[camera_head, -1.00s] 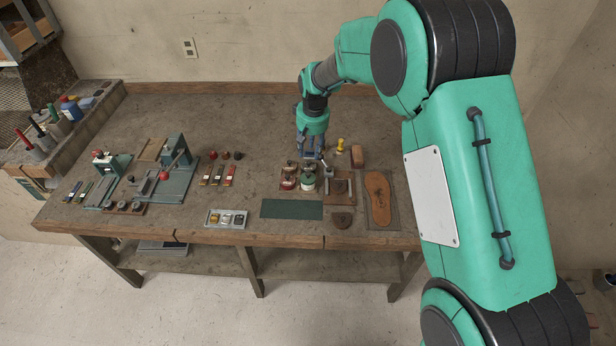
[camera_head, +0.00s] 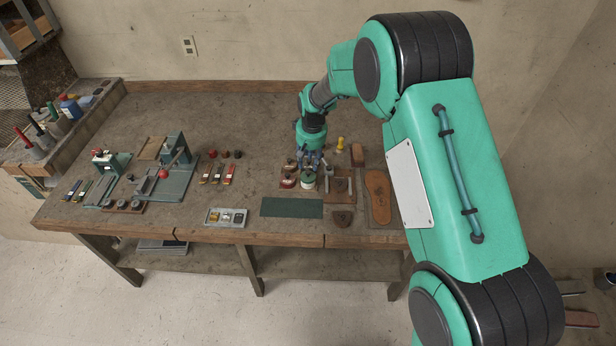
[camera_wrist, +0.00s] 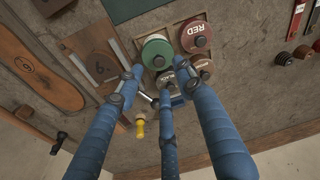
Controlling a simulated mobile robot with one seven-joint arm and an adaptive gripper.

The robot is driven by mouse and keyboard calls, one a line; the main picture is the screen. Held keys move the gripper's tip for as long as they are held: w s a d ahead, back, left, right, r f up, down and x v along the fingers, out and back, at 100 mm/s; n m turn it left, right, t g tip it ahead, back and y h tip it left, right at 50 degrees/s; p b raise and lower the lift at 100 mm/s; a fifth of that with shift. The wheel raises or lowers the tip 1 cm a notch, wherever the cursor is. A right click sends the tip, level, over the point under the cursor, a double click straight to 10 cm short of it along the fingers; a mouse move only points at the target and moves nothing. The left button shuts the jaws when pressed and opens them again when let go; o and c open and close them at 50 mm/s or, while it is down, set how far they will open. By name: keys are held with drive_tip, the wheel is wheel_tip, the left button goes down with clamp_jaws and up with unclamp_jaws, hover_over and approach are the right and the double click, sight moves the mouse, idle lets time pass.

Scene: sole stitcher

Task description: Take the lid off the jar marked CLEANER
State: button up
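A rack (camera_head: 287,184) of several small jars sits on the bench. In the wrist view, a green-lidded jar (camera_wrist: 156,52) stands beside a jar marked RED (camera_wrist: 196,36). A jar marked BLACK (camera_wrist: 167,80) and a brown-lidded jar (camera_wrist: 203,66) are close by. I cannot read CLEANER on any lid. The green-lidded jar also shows in the head view (camera_head: 308,182). My gripper (camera_wrist: 160,78) is open, its three blue fingers spread over the rack around the BLACK and green-lidded jars. Its fingers partly hide the jars; no lid is visibly held. It also shows in the head view (camera_head: 311,161).
A yellow-handled tool (camera_head: 340,144) and a brown block (camera_head: 357,155) stand behind the rack to the right. A wooden board (camera_head: 339,190) and a sole (camera_head: 378,195) lie to the right. A green mat (camera_head: 291,208) lies in front. The bench back left is clear.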

sight(308, 172)
drive_tip(key=shift+f, duration=0.3)
drive_tip(key=shift+f, duration=0.1)
drive_tip(key=shift+w+a+f, duration=0.1)
drive_tip(key=shift+w+f, duration=0.1)
drive_tip(key=shift+f, duration=1.05)
drive_tip(key=shift+w+a+f, duration=0.1)
drive_tip(key=shift+w+f, duration=0.05)
drive_tip(key=shift+f, duration=1.1)
drive_tip(key=c, duration=0.9)
